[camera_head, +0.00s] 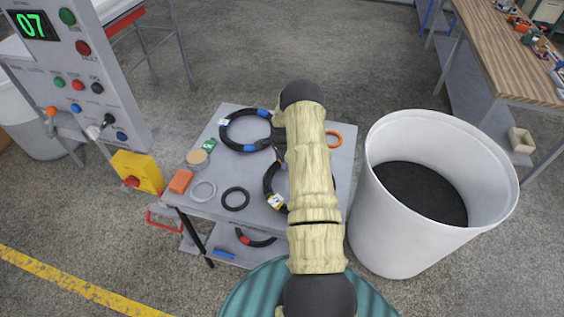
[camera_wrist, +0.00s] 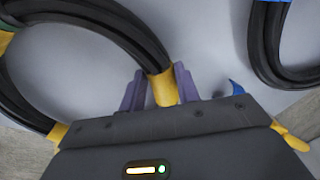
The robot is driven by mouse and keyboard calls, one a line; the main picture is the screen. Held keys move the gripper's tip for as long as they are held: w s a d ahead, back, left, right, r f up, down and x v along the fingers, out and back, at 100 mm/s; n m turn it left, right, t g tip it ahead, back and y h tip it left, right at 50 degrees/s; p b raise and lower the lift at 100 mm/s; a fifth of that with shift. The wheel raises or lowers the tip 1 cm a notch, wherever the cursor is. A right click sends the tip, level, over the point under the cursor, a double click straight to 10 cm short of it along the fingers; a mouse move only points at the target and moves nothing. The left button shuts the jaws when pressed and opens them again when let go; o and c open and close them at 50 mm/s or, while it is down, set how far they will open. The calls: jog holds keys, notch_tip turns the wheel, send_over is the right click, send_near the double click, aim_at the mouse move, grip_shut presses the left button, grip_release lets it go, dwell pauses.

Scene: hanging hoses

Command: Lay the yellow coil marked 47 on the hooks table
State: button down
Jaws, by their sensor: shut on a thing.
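A black coil with yellow bands (camera_head: 268,183) is over the grey table (camera_head: 222,205), partly hidden behind my arm. It has a small white label whose number I cannot read. In the wrist view, my gripper (camera_wrist: 160,86) is shut on a yellow band of this coil (camera_wrist: 125,37), one purple finger on each side. I cannot tell whether the coil touches the tabletop. In the head view, my arm hides most of the gripper.
A black coil with blue bands (camera_head: 240,145) lies at the table's back left. Small rings, an orange block (camera_head: 181,181) and a tan disc (camera_head: 197,157) occupy the left side. A large white bin (camera_head: 400,245) stands right; a control panel (camera_head: 85,75) stands left. A red-banded coil (camera_head: 257,241) is on the lower shelf.

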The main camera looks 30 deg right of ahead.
jog(key=shift+w+f, duration=0.15)
jog(key=shift+f, duration=0.15)
jog(key=c, duration=0.9)
grip_release()
jog(key=shift+c, duration=0.2)
notch_tip(320, 180, up, 17)
jog(key=b, duration=0.4)
jog(key=shift+s+a+r, duration=0.2)
jog(key=shift+s+a, duration=0.1)
jog(key=shift+s, duration=0.05)
jog(key=shift+r, duration=0.1)
